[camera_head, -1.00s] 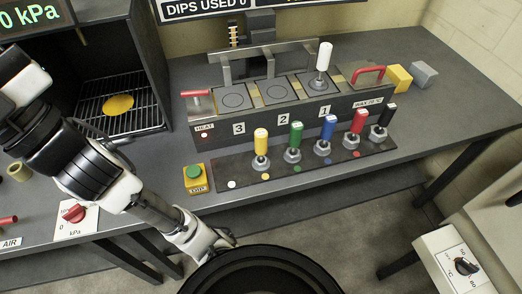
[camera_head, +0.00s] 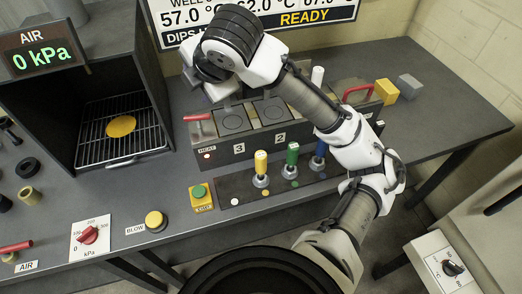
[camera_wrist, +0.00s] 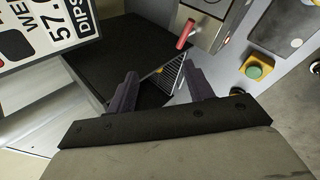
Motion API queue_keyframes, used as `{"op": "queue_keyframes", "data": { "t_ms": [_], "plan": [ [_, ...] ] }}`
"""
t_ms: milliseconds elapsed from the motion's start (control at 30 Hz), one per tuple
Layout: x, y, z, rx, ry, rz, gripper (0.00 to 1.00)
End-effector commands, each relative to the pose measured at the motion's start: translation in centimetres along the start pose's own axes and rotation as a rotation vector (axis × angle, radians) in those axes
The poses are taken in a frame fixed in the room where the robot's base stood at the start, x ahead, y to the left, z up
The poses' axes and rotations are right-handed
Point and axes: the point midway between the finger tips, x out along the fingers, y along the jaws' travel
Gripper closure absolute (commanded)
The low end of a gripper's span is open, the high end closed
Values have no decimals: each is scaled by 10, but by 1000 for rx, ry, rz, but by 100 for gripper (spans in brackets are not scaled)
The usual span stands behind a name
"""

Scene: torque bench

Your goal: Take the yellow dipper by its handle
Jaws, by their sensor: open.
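The yellow dipper (camera_head: 261,165) stands upright at the left end of the row in the dark rack (camera_head: 232,190), its yellow handle on top. The green dipper (camera_head: 291,158) and the blue dipper (camera_head: 318,155) stand to its right. My gripper (camera_wrist: 160,88) is open, with nothing between its two dark fingers in the wrist view. In the head view my wrist is above the heater's left part, behind and above the yellow dipper and well apart from it; the fingers are mostly hidden there. I cannot make out the yellow dipper in the wrist view.
The heater block (camera_head: 239,149) with red handles stands behind the rack. A green stop button on a yellow box (camera_head: 201,197) is left of the rack. A chamber with a wire rack (camera_head: 148,140) is farther left. My arm hides the rack's right end.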

Motion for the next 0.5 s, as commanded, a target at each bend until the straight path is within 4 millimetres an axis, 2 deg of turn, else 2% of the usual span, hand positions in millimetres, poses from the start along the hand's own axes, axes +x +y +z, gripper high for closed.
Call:
{"op": "queue_keyframes", "data": {
  "t_ms": [33,100,200,300,367,500],
  "plan": [
    [-2,-27,10,-85,-29,-130,48],
    [-7,-65,18,-190,-29,-307,48],
    [-18,-108,29,-290,-5,-509,48],
    [-28,-134,35,-343,25,-635,48],
    [-31,-143,36,-359,39,-676,48],
    [-23,-157,38,-369,53,-703,48]
  ]
}}
